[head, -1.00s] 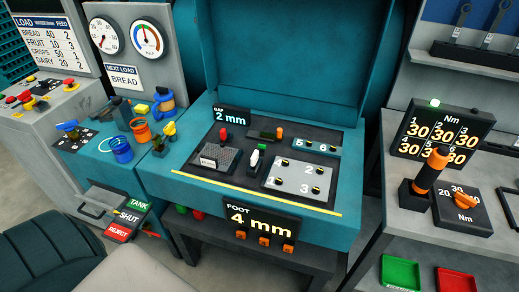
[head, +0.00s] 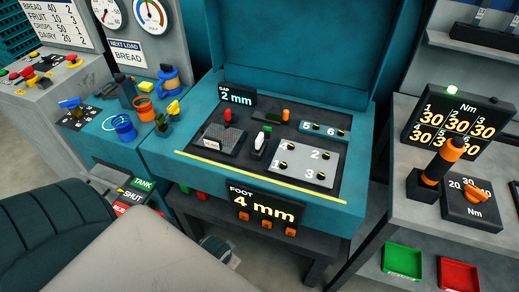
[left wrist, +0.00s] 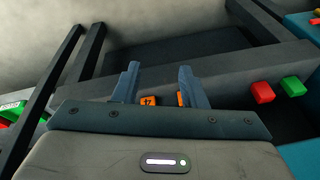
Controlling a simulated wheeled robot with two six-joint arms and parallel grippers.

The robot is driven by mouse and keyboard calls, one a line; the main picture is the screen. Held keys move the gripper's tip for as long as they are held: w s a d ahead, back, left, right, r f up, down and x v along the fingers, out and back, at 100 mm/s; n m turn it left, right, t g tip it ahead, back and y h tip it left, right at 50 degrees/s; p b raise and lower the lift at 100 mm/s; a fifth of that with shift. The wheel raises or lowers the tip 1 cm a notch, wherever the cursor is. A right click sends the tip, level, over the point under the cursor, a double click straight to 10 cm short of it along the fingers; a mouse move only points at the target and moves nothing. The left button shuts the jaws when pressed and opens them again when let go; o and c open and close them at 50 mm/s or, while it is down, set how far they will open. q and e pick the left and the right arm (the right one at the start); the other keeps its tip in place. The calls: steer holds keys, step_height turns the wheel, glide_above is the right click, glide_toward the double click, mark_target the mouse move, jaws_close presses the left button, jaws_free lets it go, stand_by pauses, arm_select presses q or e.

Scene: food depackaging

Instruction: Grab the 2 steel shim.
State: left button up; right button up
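My left gripper (head: 222,252) is low in front of the bench, below the tags. In the left wrist view its fingers (left wrist: 155,88) are apart and empty. One orange tag (left wrist: 148,101) shows between them, and another (left wrist: 181,99) is partly behind the right finger. My right gripper is not visible.
The teal press bench (head: 180,170) carries a "GAP 2 mm" sign (head: 236,97) and a numbered plate (head: 305,162). Red (left wrist: 262,92) and green (left wrist: 293,86) blocks sit under the bench. A grey stand with a torque tool (head: 440,162) is at right.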

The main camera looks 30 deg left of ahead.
arm_select(q)
step_height(320, 180, up, 8)
steer(key=w+t, duration=0.1)
steer(key=w, duration=0.1)
steer(key=n+t+y, duration=0.2)
steer(key=n+t, duration=0.1)
steer(key=t, duration=0.6)
glide_toward(261, 138)
steer(key=shift+w+a+f, duration=0.15)
steer(key=shift+a+f, duration=0.15)
steer(key=shift+f, duration=0.3)
steer(key=shift+w+a+f, duration=0.15)
steer(key=shift+a+f, duration=0.15)
steer(key=shift+f, duration=0.35)
steer(key=x, duration=0.2)
steer(key=r+p+x, duration=0.1)
steer(key=x, duration=0.2)
steer(key=shift+w+f, duration=0.1)
steer(key=shift+w, duration=0.3)
steer(key=p+x, duration=0.2)
steer(key=x, duration=0.3)
steer(key=shift+d, duration=0.1)
steer(key=shift+w+f, duration=0.2)
steer(key=shift+w, duration=0.1)
steer(key=shift+s, duration=0.1)
jaws_close()
